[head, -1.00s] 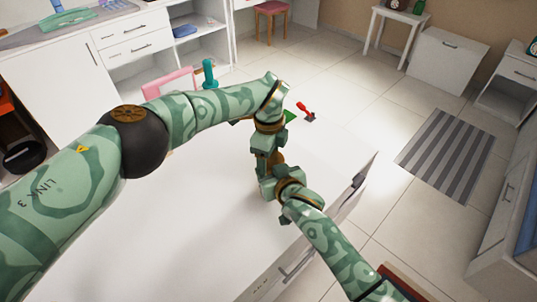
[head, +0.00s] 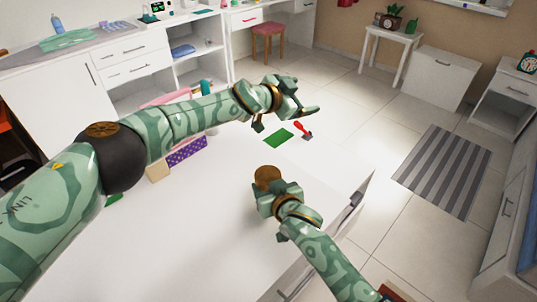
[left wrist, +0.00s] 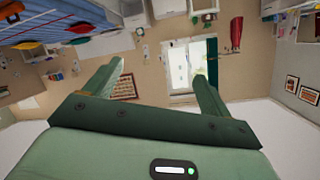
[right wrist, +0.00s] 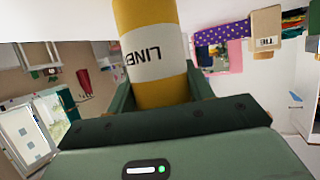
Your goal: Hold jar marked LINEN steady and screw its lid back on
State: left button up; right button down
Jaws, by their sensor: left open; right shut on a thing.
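The jar marked LINEN (right wrist: 152,50) is yellow with a white label, upside down in the right wrist view. My right gripper (right wrist: 156,88) is shut on it. In the head view, a round brown top (head: 267,177), which looks like its lid, shows above my right gripper (head: 272,196). Most of the jar body is hidden there. Whether the lid is tight cannot be told. My left gripper (head: 287,117) is open, above and behind the jar, clear of it. The left wrist view shows nothing between its fingers (left wrist: 158,76).
The white worktop (head: 200,230) is mostly clear around the jar. Beyond the jar lie a green square (head: 278,139) and a red-handled thing (head: 303,130). A purple dotted box (head: 187,152) stands at the left behind my left arm.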

pick_arm(q)
jog(key=w+a+r+n+t+y, duration=0.3)
jog(key=w+r+n+t, duration=0.15)
jog(key=n, duration=0.25)
jog(key=a+f+n+y, duration=0.1)
jog(key=a+n+y, duration=0.1)
jog(key=n+y, duration=0.15)
jog(key=n+g+y, duration=0.4)
jog(key=n+g, duration=0.4)
jog(key=g, duration=0.6)
send_over(269, 176)
notch_tip(269, 176, down, 11)
jog(key=shift+f, duration=0.1)
